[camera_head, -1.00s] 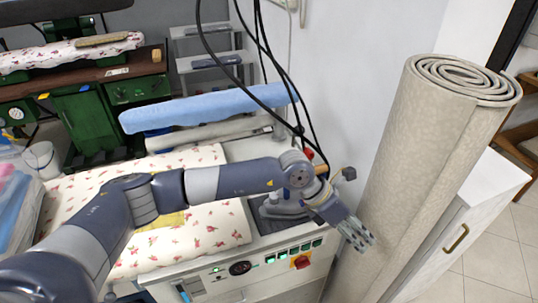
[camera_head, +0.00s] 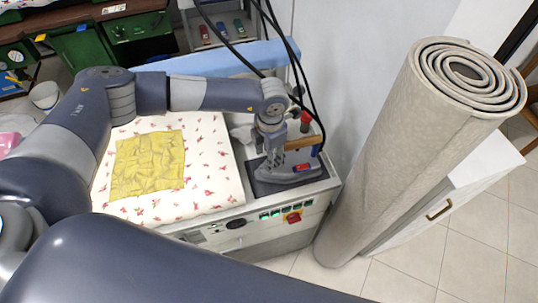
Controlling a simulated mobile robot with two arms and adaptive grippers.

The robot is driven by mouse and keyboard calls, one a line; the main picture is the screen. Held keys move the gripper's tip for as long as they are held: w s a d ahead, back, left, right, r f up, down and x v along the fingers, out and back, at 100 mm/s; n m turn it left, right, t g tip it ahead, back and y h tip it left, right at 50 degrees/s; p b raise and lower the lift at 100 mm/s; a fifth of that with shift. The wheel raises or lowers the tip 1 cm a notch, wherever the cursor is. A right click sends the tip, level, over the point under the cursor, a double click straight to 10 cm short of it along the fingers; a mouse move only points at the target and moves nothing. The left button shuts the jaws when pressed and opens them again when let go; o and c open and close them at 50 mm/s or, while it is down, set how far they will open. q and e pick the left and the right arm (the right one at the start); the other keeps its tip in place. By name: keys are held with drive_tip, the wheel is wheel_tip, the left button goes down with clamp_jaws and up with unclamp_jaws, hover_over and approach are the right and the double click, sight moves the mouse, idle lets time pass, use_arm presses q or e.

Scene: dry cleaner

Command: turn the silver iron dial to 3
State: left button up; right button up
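The silver iron (camera_head: 290,176) rests on a dark pad at the right end of the ironing station, with a brown wooden handle (camera_head: 301,142). My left gripper (camera_head: 272,156) points down just over the left part of the iron, next to its handle. The gripper looks close to or touching the iron, but I cannot tell which. Its fingertips are too small to show whether they are open or shut. I cannot make out the dial or its numbers; the gripper may cover it. My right gripper is not in view.
A flowered ironing pad (camera_head: 215,160) with a folded yellow cloth (camera_head: 150,163) lies left of the iron. Black cables (camera_head: 293,62) hang behind it. A red switch (camera_head: 292,217) sits on the front panel. A tall rolled carpet (camera_head: 405,150) stands close on the right.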

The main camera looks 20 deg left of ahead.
use_arm(q)
drive_tip(key=shift+w+f+p, duration=0.15)
drive_tip(key=shift+f+p, duration=0.05)
drive_tip(key=shift+f, duration=0.8)
drive_tip(key=shift+w+f+p, duration=0.1)
drive_tip(key=shift+f+p, duration=0.05)
drive_tip(key=shift+f, duration=0.8)
clamp_jaws()
drive_tip(key=shift+f+m+b, duration=0.15)
drive_tip(key=shift+m+b, duration=0.15)
drive_tip(key=shift+b, duration=0.25)
drive_tip(key=shift+m+b, duration=0.7)
drive_tip(key=shift+b, duration=0.2)
drive_tip(key=shift+m+b, duration=0.35)
drive_tip(key=shift+m, duration=0.15)
drive_tip(key=shift+r, duration=0.25)
